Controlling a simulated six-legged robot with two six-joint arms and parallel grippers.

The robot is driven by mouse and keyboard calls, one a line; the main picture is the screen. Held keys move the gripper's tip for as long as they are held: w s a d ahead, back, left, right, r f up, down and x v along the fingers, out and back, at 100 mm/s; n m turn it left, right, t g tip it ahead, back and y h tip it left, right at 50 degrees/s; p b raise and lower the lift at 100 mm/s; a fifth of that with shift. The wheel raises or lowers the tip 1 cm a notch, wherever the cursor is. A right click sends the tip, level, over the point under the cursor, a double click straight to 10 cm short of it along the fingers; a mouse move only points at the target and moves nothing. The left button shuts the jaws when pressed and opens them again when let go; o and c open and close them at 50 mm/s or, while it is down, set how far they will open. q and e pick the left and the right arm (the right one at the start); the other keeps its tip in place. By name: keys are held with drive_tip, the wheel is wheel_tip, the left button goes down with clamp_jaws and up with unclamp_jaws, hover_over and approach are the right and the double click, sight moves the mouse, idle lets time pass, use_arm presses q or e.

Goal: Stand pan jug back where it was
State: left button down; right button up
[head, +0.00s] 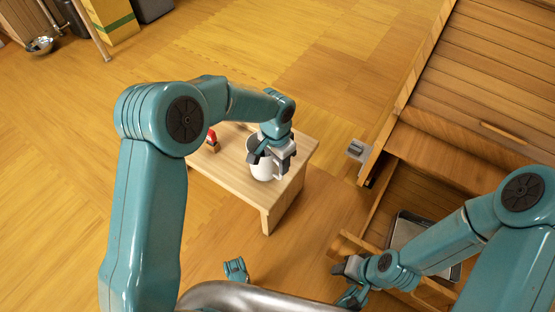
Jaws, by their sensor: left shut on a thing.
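The white jug (261,167) is at the right part of the low wooden table (235,181). It looks upright; whether its base touches the tabletop is hard to tell. My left gripper (283,161) is at the jug's right side, by its handle, and is shut on it. The gripper and wrist hide part of the jug's rim and upper side. My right gripper (351,279) is low at the right, near the front corner of an open drawer (401,202). Its fingers are partly hidden, and whether they are open or shut is unclear.
A small item with a red top (211,137) stands on the table left of the jug. A grey metal tray (407,229) lies in the drawer of the wooden cabinet (490,75). A metal bowl (40,45) is far left. The floor behind the table is clear.

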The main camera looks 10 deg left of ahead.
use_arm(q)
drive_tip(key=shift+f+b, duration=0.4)
drive_tip(key=shift+f, duration=0.25)
idle(1.1)
drive_tip(key=shift+c, duration=2.4)
unclamp_jaws()
drive_tip(key=shift+r, duration=0.25)
drive_tip(key=shift+a+r+p, duration=0.15)
drive_tip(key=shift+r+p, duration=3)
drive_tip(key=shift+r, duration=0.65)
